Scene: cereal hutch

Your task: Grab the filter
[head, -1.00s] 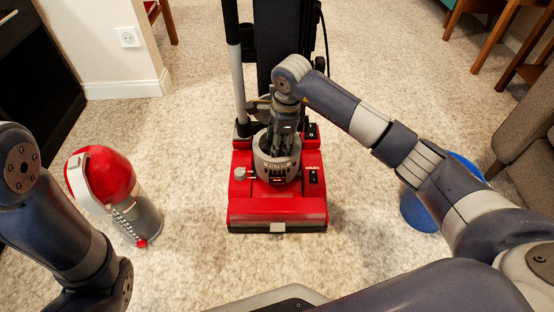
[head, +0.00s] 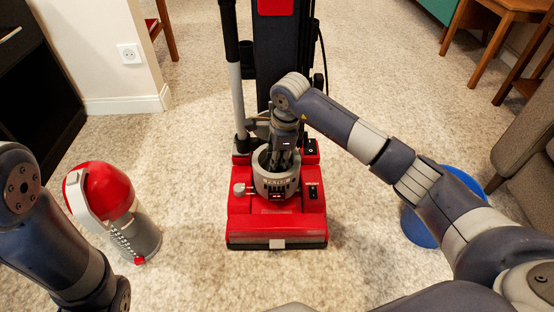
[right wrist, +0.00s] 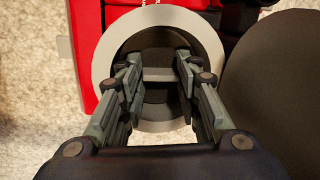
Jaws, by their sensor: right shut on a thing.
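The filter (head: 265,187) is a grey round cup with an open top, lettered on its front. It sits upright in the red base of an upright vacuum cleaner (head: 276,222). My right gripper (head: 281,164) points down into the cup. In the right wrist view the filter's pale rim (right wrist: 213,48) surrounds the fingers. There my right gripper (right wrist: 158,74) is shut on the pale bar across the filter's inside. The cup's bottom is dark and partly hidden. My left arm shows at the left edge, but its gripper is out of view.
A red-domed grey canister (head: 107,195) stands on the carpet to the left. A blue round container (head: 416,229) is partly behind my right arm. Wooden furniture (head: 515,35) and a sofa (head: 520,125) are at the right.

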